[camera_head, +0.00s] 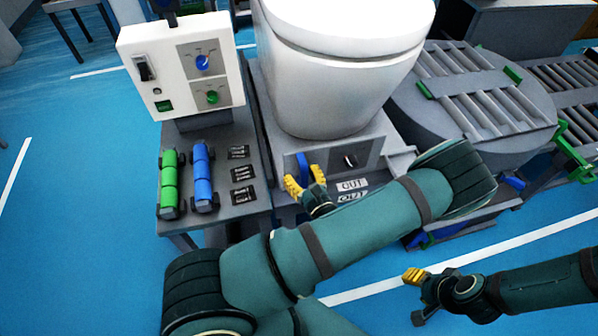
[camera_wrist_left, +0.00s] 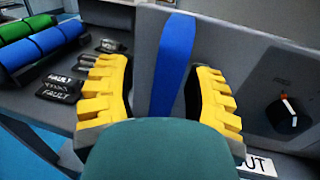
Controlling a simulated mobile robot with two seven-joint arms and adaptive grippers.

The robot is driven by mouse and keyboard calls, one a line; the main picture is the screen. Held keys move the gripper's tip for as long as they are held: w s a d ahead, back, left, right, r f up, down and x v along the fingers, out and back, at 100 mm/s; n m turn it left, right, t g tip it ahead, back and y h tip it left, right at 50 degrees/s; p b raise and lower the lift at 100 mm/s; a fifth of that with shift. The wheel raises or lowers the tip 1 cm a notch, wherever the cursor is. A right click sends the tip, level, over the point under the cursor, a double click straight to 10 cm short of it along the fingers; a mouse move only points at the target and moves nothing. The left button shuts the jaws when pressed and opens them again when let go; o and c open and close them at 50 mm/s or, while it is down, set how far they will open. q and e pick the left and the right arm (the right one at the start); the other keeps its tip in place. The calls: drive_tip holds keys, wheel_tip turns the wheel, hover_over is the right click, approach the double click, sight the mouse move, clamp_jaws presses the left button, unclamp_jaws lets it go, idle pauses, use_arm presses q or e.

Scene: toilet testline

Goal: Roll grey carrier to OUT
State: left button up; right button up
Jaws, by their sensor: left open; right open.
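The grey carrier (camera_head: 375,145) stands under a white toilet (camera_head: 340,80) in the head view. Its front has a blue upright handle (camera_head: 303,167) and a dark knob (camera_head: 349,160). My left gripper (camera_head: 305,185) is open at the handle. In the left wrist view the blue handle (camera_wrist_left: 174,65) stands between the open yellow fingers (camera_wrist_left: 165,95), with gaps visible on both sides. The knob (camera_wrist_left: 288,115) is to the right there. White labels (camera_head: 352,190), one seemingly reading OUT, are below the knob. My right gripper (camera_head: 424,292) is open and empty, low at the right.
A grey side table (camera_head: 222,222) at left holds green (camera_head: 170,180) and blue (camera_head: 203,178) rollers, black fault tags (camera_head: 241,173) and a white control box (camera_head: 185,65). A round roller turntable (camera_head: 475,95) is at right, beside a roller conveyor (camera_head: 565,85).

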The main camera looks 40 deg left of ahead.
use_arm(q)
drive_tip(key=v, duration=1.1)
